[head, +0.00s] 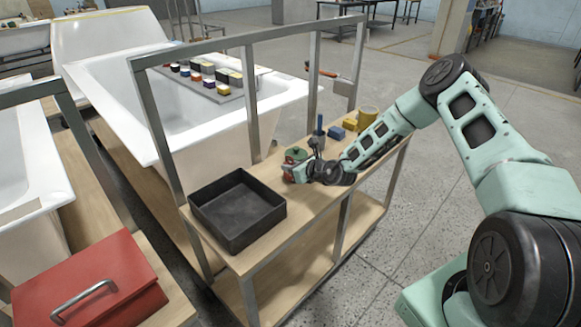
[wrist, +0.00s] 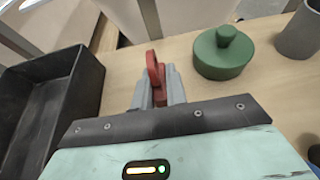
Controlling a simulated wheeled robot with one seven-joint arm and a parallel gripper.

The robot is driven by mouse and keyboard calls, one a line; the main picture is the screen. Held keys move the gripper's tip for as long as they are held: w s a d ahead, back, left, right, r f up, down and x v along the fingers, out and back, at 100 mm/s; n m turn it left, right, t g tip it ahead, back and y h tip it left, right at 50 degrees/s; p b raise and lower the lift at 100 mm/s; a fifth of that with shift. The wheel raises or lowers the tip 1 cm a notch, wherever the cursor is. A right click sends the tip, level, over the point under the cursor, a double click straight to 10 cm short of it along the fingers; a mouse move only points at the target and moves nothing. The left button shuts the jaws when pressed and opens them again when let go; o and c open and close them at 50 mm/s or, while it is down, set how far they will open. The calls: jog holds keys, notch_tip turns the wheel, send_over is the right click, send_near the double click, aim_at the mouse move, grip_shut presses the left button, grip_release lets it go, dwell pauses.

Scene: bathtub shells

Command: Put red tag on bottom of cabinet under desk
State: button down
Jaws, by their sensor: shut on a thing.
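My gripper (head: 292,173) is over the wooden bench top (head: 318,197), at the bench's middle. In the wrist view my gripper (wrist: 159,84) is shut on a red tag (wrist: 153,68) with a rounded, ring-like upper end, held between the grey fingers. The tag's lower part is partly hidden by the fingers. In the head view only a small bit of red (head: 287,176) shows at the fingertips. I cannot tell whether the tag touches the bench top. Below the bench top is an open wooden lower shelf (head: 357,222); no closed cabinet is clearly visible.
A black open tray (head: 237,236) stands left of my gripper. A green lidded pot (wrist: 222,58) and a grey cup (wrist: 300,32) stand to the right in the wrist view. Metal posts (head: 341,228) frame the bench. A red toolbox (head: 95,285) sits at front left.

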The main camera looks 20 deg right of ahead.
jog(key=shift+f, duration=0.15)
jog(key=c, duration=1.4)
grip_release()
